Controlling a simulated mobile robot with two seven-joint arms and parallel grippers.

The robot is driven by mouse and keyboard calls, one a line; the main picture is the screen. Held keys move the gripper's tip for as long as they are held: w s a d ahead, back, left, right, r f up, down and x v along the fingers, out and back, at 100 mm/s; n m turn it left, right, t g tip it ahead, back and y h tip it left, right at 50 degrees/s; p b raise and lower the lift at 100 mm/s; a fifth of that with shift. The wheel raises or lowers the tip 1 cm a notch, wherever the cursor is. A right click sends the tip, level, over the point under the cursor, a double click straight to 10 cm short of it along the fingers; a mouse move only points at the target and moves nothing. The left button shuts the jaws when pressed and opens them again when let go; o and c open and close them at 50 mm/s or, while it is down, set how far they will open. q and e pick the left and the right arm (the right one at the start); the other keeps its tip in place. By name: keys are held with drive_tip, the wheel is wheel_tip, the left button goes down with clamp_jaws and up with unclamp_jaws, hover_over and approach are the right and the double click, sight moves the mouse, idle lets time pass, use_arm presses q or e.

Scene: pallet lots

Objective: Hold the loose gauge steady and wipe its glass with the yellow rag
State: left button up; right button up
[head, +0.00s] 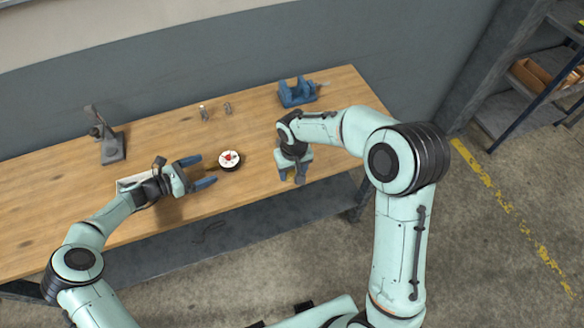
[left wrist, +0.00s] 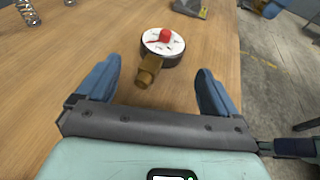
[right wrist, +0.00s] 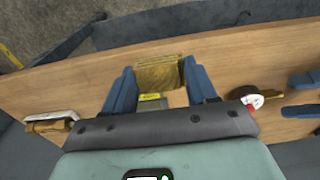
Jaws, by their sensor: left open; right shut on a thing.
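The loose gauge (head: 229,159) lies on the table, white dial facing up, with a dark rim and a red patch on its face. In the left wrist view the gauge (left wrist: 163,46) has its brass stem (left wrist: 148,70) pointing back between my fingers. My left gripper (head: 197,172) is open just left of the gauge, apart from its body. My right gripper (head: 291,176) points down near the front edge, right of the gauge. In the right wrist view it is shut on the yellow-brown rag (right wrist: 160,72); the head view hides the rag.
A blue vise (head: 298,93) stands at the back right, a grey stand (head: 111,146) at the left. Small springs (head: 204,112) lie at the back. A pale flat thing (head: 130,183) lies under my left wrist. A grey block with yellow label (right wrist: 152,100) shows near the rag.

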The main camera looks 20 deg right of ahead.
sight(219, 163)
use_arm(q)
drive_tip(key=x, duration=0.5)
drive_tip(key=shift+r, duration=0.1)
use_arm(e)
drive_tip(key=shift+w+r, duration=0.2)
drive_tip(key=shift+r, duration=0.15)
use_arm(q)
drive_tip(key=shift+w+d+f+p, duration=0.35)
drive_tip(key=shift+w+d, duration=0.05)
drive_tip(key=shift+d, duration=0.3)
use_arm(e)
drive_tip(key=shift+w+r, duration=0.2)
drive_tip(key=shift+w, duration=0.05)
use_arm(q)
drive_tip(key=c, duration=0.7)
drive_tip(key=o, duration=0.8)
drive_tip(key=c, duration=1.3)
